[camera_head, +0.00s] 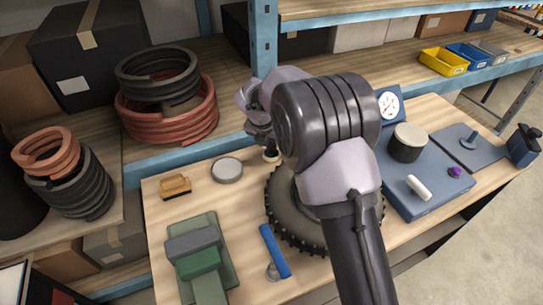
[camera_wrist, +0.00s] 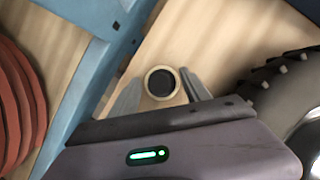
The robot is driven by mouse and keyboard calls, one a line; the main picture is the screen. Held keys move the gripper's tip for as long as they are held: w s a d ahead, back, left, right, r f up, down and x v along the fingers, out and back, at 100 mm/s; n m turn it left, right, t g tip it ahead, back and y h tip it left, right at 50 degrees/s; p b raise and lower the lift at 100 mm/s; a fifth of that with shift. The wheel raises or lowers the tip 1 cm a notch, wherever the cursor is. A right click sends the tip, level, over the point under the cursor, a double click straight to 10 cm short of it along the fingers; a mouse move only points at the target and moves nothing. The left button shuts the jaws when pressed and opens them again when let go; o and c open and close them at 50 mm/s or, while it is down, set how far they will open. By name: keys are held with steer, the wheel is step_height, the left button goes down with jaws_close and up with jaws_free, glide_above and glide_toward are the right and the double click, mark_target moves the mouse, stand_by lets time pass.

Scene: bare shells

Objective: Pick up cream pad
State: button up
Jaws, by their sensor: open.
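A small round cream piece with a dark centre, which looks like the cream pad (camera_wrist: 149,84), lies on the wooden bench top between my fingers in the wrist view. In the head view the cream pad (camera_head: 271,156) shows as a small pale bit just below my gripper (camera_head: 264,137), partly hidden by it. My gripper (camera_wrist: 160,88) is open, one finger on each side of the pad, with a gap to each. Whether the fingertips are down at its height I cannot tell.
A black toothed ring (camera_head: 282,222) lies close to the right. A grey round tin (camera_head: 227,170) and a tan block (camera_head: 174,187) lie left. A blue shelf post (camera_head: 263,40) and beam stand behind. A blue tray (camera_head: 432,199) holds a cream-topped black drum (camera_head: 408,143).

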mark_target(271, 143)
steer(key=shift+w+f, duration=0.2)
steer(key=shift+f, duration=0.2)
steer(key=shift+s+r, duration=0.1)
steer(key=shift+r, duration=0.1)
steer(key=shift+c, duration=0.7)
jaws_close()
steer(key=p+v, duration=0.2)
steer(key=v, duration=0.1)
steer(key=shift+r, duration=0.45)
steer(key=s+a+p, duration=0.1)
steer(key=s+a, duration=0.2)
steer(key=s, duration=0.3)
steer(key=s+a+r+p, duration=0.1)
steer(key=s+a, duration=0.3)
steer(key=s, duration=0.3)
